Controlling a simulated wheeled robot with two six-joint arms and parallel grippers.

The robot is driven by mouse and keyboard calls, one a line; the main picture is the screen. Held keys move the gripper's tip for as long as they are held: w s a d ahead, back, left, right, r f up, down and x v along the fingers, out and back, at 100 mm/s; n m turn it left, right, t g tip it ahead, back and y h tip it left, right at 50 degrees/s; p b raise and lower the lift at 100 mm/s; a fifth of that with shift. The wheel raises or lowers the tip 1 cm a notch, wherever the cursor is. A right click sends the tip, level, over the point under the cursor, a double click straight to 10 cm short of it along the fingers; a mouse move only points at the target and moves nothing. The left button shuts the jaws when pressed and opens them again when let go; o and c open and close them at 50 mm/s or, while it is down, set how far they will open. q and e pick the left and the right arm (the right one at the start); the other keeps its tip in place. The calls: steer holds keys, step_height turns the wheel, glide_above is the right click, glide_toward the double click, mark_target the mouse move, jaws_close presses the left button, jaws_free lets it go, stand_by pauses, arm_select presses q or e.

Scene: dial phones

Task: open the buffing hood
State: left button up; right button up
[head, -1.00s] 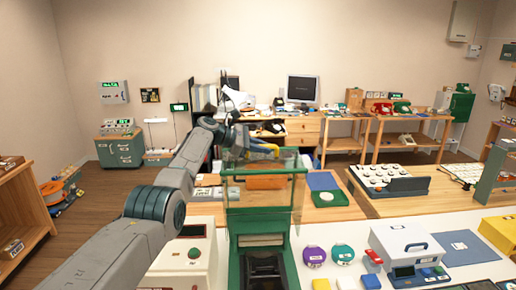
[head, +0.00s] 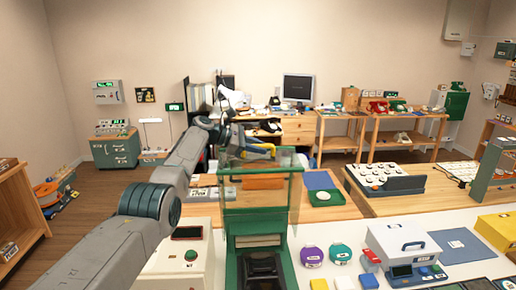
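The buffing hood (head: 257,189) is a clear panel in a green frame on top of a green machine (head: 259,228) at the middle of the head view. The dark inside of the machine shows low down in front. My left arm comes in from the left and reaches behind and above the hood. My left gripper (head: 262,149) is at the hood's top edge, with a yellow-orange part showing by its fingers. The fingers are small and partly seen through the clear panel, so I cannot tell whether they touch the hood. My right gripper does not show.
Purple (head: 312,256) and teal (head: 340,253) round pieces and a white case (head: 403,244) lie to the right on the white table. Wooden benches stand behind.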

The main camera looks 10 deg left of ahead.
arm_select(q)
step_height(320, 180, up, 3)
steer(key=b, duration=0.5)
glide_above(231, 158)
steer(key=shift+s+a+r, duration=0.3)
steer(key=shift+a+r, duration=0.05)
